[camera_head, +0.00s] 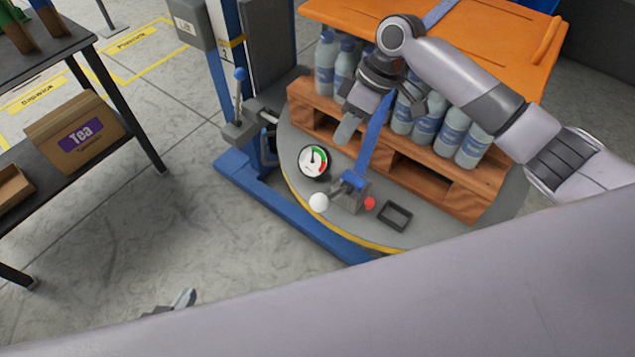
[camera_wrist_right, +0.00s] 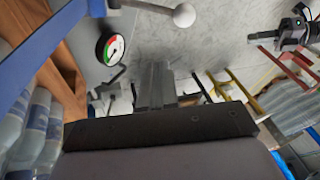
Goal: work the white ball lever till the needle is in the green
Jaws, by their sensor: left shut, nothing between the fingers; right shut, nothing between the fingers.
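The white ball (camera_head: 318,203) of the lever sits at the front edge of the round grey platform, beside a strap tensioner (camera_head: 349,192). In the right wrist view the white ball (camera_wrist_right: 184,15) is on a grey rod at the top. The dial gauge (camera_head: 313,162) has green and red bands. Its dark needle points roughly up, near the start of the green; I cannot tell exactly. The gauge also shows in the wrist view (camera_wrist_right: 112,47). My right gripper (camera_head: 346,130) is shut and empty above the platform, apart from the ball. My left gripper (camera_head: 184,300) is shut and empty at lower left.
A blue strap (camera_head: 374,135) runs up from the tensioner past water bottles (camera_head: 470,145) on a wooden pallet (camera_head: 440,180). A red ball (camera_head: 369,203) and small black tray (camera_head: 394,216) are right of the tensioner. A blue-ball lever (camera_head: 239,76) stands left.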

